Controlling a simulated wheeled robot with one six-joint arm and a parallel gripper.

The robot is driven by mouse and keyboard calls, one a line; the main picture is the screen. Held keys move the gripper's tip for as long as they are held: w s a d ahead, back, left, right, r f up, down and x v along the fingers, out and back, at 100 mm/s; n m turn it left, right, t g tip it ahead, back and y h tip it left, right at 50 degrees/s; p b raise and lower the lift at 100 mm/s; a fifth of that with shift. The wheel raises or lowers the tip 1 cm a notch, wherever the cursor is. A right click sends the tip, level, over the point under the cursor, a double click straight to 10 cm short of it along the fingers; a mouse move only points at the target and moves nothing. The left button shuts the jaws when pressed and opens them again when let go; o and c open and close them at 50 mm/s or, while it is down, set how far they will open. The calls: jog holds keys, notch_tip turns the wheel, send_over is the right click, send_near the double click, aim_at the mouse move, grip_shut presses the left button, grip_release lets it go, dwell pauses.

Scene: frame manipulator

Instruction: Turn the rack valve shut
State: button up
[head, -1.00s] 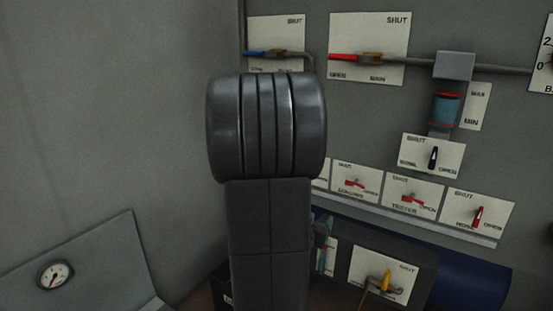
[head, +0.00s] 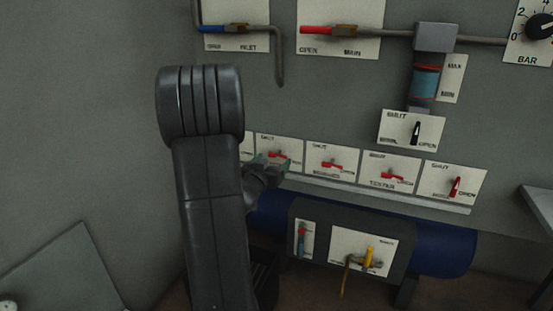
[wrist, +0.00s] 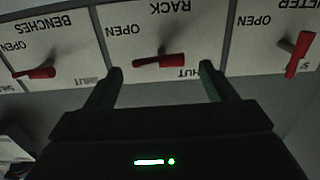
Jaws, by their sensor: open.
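The rack valve has a red lever (wrist: 158,60) on a white plate (wrist: 147,35) marked RACK, upside down in the wrist view. The lever lies nearly level there, its free end to the left, on the side of the word OPEN. My gripper (wrist: 161,72) is open and empty, one fingertip to each side of the lever. In the head view my gripper (head: 266,170) is at the row of plates, partly covering the rack plate (head: 290,143).
The BENCHES lever (wrist: 35,72) and another red lever (wrist: 298,53) flank the rack lever closely. A ledge (head: 400,193) runs under the plates. Below it are a blue tank (head: 445,247) and a yellow-handled valve (head: 369,257). A pipe (head: 279,70) hangs above.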

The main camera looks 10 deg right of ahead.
aim_at(276, 157)
jog(key=shift+x, duration=2.35)
jog(key=c, duration=0.9)
